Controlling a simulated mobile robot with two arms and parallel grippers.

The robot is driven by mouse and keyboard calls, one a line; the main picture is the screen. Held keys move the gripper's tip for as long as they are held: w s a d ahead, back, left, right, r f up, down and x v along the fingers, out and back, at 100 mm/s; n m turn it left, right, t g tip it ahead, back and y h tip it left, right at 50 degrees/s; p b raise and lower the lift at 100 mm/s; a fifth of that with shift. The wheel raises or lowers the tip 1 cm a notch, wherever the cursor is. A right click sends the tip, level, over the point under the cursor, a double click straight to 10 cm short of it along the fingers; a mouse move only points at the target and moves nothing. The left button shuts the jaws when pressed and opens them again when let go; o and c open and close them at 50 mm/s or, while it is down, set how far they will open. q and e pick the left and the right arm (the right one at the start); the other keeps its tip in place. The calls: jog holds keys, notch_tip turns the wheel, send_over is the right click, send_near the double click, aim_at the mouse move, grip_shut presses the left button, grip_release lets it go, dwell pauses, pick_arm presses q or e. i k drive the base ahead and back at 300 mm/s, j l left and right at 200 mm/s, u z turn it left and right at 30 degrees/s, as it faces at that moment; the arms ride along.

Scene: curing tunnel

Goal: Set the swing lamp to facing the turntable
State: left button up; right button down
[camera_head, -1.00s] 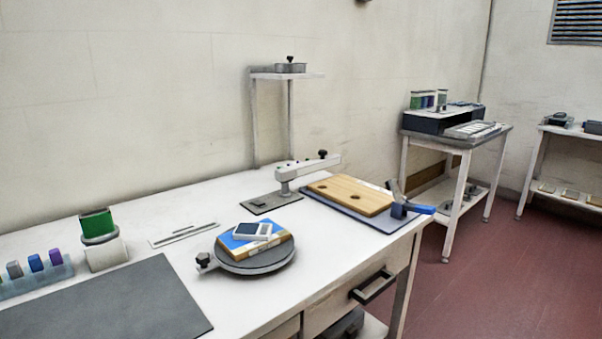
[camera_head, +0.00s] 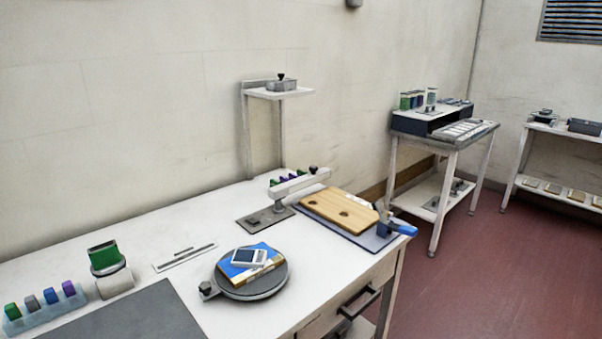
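The swing lamp (camera_head: 299,184) stands at the back of the white workbench on a dark base plate (camera_head: 250,222). Its pale arm sits on a short post and reaches to the right, with a black knob near its right end. The arm points toward the wooden board, not over the turntable. The round grey turntable (camera_head: 262,291) is in front of the lamp and slightly left. A blue and yellow box (camera_head: 268,268) with a small white device (camera_head: 249,257) on it lies on the turntable. Neither of my grippers is in view.
A wooden board with holes (camera_head: 338,207) lies on a dark mat right of the lamp, beside a blue-handled tool (camera_head: 403,229). A raised shelf (camera_head: 300,93) stands behind the lamp. A dark mat (camera_head: 130,318) and a green-topped holder (camera_head: 114,286) are at left.

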aim_at(277, 193)
jog(key=i+l+u, duration=0.25)
jog(key=u, duration=0.15)
jog(key=i+l+u, duration=0.2)
jog(key=l+u, duration=0.2)
jog(key=i+l+u, duration=0.1)
jog(key=l+u, duration=0.3)
jog(key=j, duration=0.05)
